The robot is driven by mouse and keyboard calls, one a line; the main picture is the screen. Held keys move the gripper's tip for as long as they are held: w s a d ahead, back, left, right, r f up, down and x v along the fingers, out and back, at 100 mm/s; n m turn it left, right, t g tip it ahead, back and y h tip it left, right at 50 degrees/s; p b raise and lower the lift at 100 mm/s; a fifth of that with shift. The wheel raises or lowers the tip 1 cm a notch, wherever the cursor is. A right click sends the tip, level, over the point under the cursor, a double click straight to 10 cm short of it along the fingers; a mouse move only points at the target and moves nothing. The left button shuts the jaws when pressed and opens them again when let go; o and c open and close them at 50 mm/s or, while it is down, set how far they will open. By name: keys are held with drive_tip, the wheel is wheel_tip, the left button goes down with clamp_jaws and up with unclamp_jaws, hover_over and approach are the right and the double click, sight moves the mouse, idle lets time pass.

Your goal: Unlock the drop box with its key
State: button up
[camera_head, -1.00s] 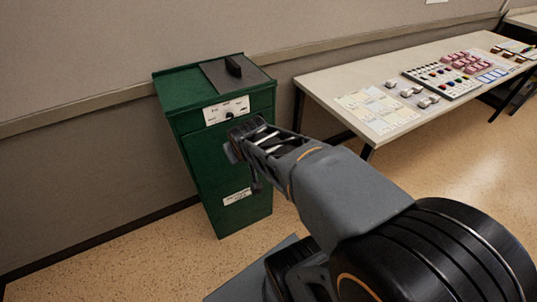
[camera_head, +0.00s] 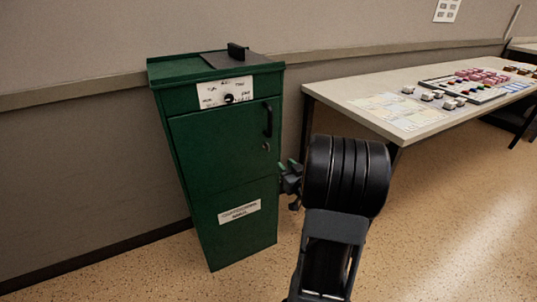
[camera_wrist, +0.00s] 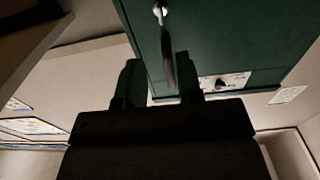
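The green drop box (camera_head: 222,170) stands upright against the wall in the head view. Its door has a dark vertical handle (camera_head: 268,118) and, below it, a small silver lock (camera_head: 266,146). In the wrist view the box looks turned over, with the lock (camera_wrist: 160,11) at the top edge and the handle (camera_wrist: 168,50) beneath it. I cannot tell whether a key is in the lock; no separate key shows. My gripper (camera_head: 288,176) is beside the box's right edge, below lock height, partly hidden by my arm. In the wrist view its fingers (camera_wrist: 158,82) are apart, with nothing visibly held.
A white label plate with a dark knob (camera_head: 229,98) is above the door. A dark plate with a grip (camera_head: 236,54) is on the lid. A table (camera_head: 345,88) with cards, stamps and trays stands to the right. The floor (camera_head: 440,220) in front is clear.

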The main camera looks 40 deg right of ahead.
drive_tip(key=w, duration=0.4)
drive_tip(key=w+d+b, duration=0.1)
drive_tip(key=w, duration=0.3)
drive_tip(key=w+b, duration=0.1)
drive_tip(key=w, duration=0.3)
drive_tip(key=shift+w+d, duration=0.15)
drive_tip(key=shift+d, duration=0.1)
clamp_jaws()
